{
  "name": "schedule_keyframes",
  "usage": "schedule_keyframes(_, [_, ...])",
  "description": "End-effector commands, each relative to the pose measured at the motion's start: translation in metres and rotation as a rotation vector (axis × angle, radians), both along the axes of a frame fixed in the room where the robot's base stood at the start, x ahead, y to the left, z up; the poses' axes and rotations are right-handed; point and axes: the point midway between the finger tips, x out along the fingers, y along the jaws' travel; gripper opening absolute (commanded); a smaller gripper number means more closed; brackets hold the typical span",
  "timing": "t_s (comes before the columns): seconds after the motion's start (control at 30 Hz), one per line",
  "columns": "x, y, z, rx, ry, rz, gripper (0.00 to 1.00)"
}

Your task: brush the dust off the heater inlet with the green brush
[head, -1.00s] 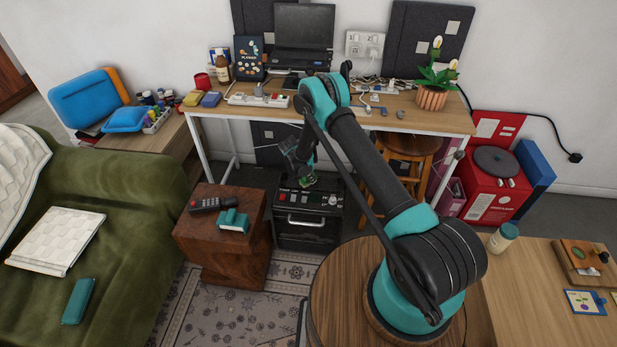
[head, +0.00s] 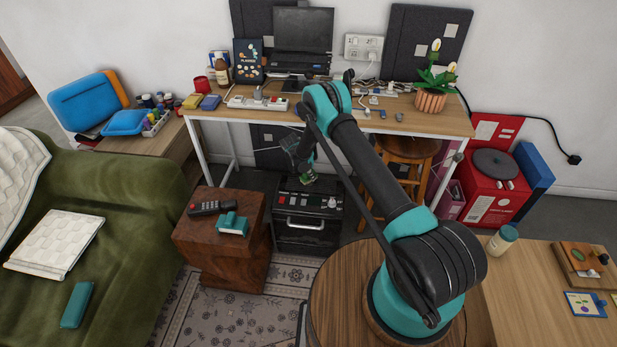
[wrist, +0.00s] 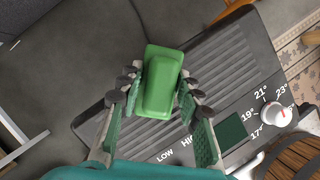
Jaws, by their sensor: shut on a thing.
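The green brush (wrist: 162,82) is held between the fingers of my gripper (wrist: 159,90), its smooth green back facing the wrist camera. Its bristles are hidden beneath it. The heater (head: 308,222) is a dark box on the floor under the desk, with a front handle and a row of controls. In the wrist view its dark ribbed inlet panel (wrist: 222,62) lies below and beside the brush, next to a white dial (wrist: 275,113) with temperature numbers. In the head view my gripper (head: 306,177) is just above the heater's back edge. I cannot tell whether the brush touches the inlet; dust is not discernible.
The desk (head: 340,122) stands above and behind the heater. A wooden side table (head: 222,255) with a remote (head: 210,207) is close on the left. A wooden stool (head: 405,150) stands at the right. Patterned carpet (head: 215,310) lies in front.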

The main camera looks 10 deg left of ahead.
Motion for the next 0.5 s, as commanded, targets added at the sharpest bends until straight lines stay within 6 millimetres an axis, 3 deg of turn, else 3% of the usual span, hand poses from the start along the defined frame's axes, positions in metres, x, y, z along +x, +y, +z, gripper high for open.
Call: schedule_keyframes(0.5, [-0.020, 0.001, -0.002, 0.001, 0.002, 0.000, 0.02])
